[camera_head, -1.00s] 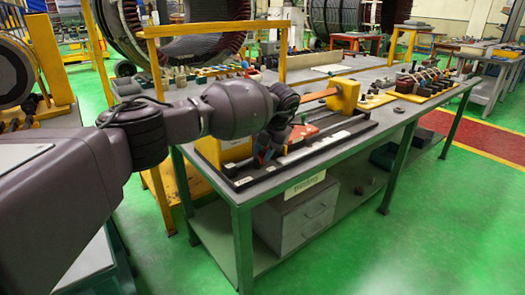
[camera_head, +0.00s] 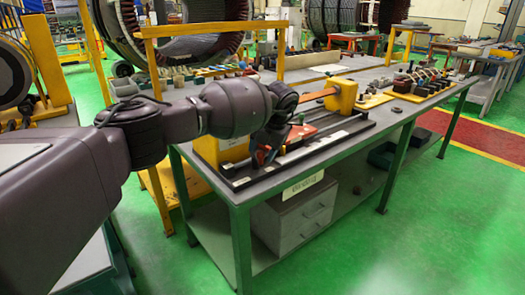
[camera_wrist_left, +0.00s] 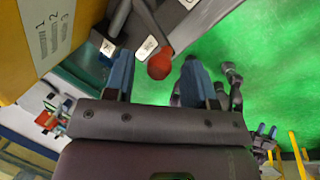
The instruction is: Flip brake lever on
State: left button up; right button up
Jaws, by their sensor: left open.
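A red ball knob (camera_wrist_left: 160,65) on a dark lever shows in the left wrist view, just beyond and between the two blue fingers of my left gripper. The left gripper (camera_wrist_left: 157,80) is open, and a gap shows on both sides of the knob. In the head view, my left gripper (camera_head: 265,154) is at the near left end of the yellow winding fixture (camera_head: 233,150) on the bench. My arm hides much of that end, and the lever is hard to make out there.
The fixture stands on a black base plate (camera_head: 330,140) along the front of the grey bench (camera_head: 300,172). A yellow panel with printed labels (camera_wrist_left: 50,40) is close at the left in the wrist view. Green floor (camera_head: 420,220) is clear in front.

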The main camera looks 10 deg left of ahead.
pick_arm(q)
jog(key=p+v, duration=0.1)
jog(key=v, duration=0.9)
jog(key=shift+r, duration=0.2)
